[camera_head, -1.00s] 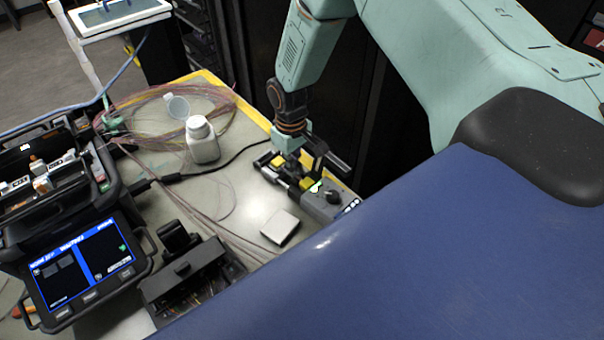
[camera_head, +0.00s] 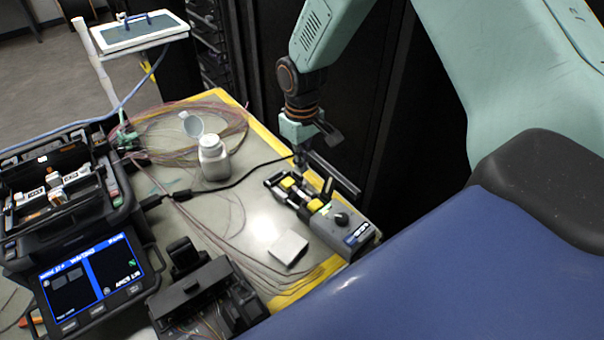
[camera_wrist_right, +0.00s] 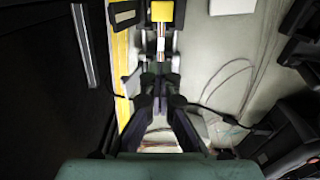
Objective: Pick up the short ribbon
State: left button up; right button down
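My right gripper (camera_head: 326,170) hangs at the table's yellow right edge, beside the grey stripper (camera_head: 338,226) with yellow clamps. In the right wrist view its dark fingers (camera_wrist_right: 160,80) point toward the stripper's yellow clamp (camera_wrist_right: 161,12), with a narrow gap between the tips. A thin pale and reddish strip, perhaps the short ribbon (camera_wrist_right: 160,50), lies in line with that gap. I cannot tell whether the fingers touch it. I cannot make out the short ribbon in the head view. My left gripper is out of view.
A splicer (camera_head: 88,275) with a lit screen stands at the left. A black device (camera_head: 205,300) and a pale square block (camera_head: 288,248) lie near the front. A white bottle (camera_head: 213,160) and coiled fibres (camera_head: 165,122) sit at the back. A black cable crosses the table.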

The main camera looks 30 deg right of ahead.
jog(key=shift+d+r, duration=0.15)
jog(key=shift+r, duration=0.35)
jog(key=shift+c, duration=2.1)
grip_release()
